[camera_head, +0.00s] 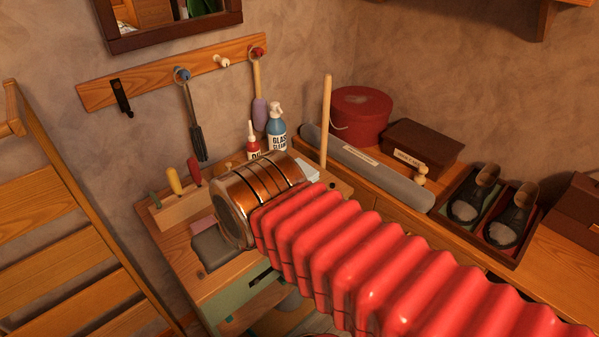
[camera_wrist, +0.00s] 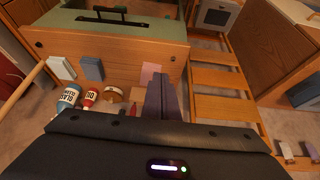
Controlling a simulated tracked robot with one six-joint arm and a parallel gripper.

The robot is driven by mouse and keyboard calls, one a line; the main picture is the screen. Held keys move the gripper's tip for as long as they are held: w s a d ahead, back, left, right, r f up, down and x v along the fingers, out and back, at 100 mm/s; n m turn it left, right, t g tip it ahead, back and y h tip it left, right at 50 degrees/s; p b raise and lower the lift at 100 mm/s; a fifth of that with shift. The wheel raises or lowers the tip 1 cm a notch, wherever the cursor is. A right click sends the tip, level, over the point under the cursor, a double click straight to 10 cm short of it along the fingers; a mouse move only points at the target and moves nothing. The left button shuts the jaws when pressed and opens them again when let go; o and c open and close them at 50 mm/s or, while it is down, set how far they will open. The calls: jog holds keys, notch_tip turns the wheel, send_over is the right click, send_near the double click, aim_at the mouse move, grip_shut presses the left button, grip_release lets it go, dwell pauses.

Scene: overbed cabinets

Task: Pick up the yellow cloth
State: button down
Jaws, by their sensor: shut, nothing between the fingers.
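I cannot make out a yellow cloth in either view. In the wrist view, a pale cream flat piece (camera_wrist: 62,68), a blue-grey flat piece (camera_wrist: 92,68) and a pink flat piece (camera_wrist: 150,73) lie on the wooden workbench top (camera_wrist: 120,70). My gripper (camera_wrist: 163,80) is shut and empty, its dark fingers close to the pink piece in the picture. I cannot tell whether they touch it. In the head view, my copper and red arm hides much of the bench top, and my fingers cannot be made out.
A blue spray bottle (camera_head: 277,130) and a red bottle (camera_head: 253,140) stand at the back of the bench. A rack (camera_head: 180,205) holds coloured-handled tools. Right of it, a counter carries a grey roll (camera_head: 365,165), a red round box (camera_head: 360,113) and shoes (camera_head: 510,220). A slatted wooden frame (camera_head: 60,210) stands left.

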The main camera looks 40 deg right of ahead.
jog(key=c, duration=2.5)
grip_release()
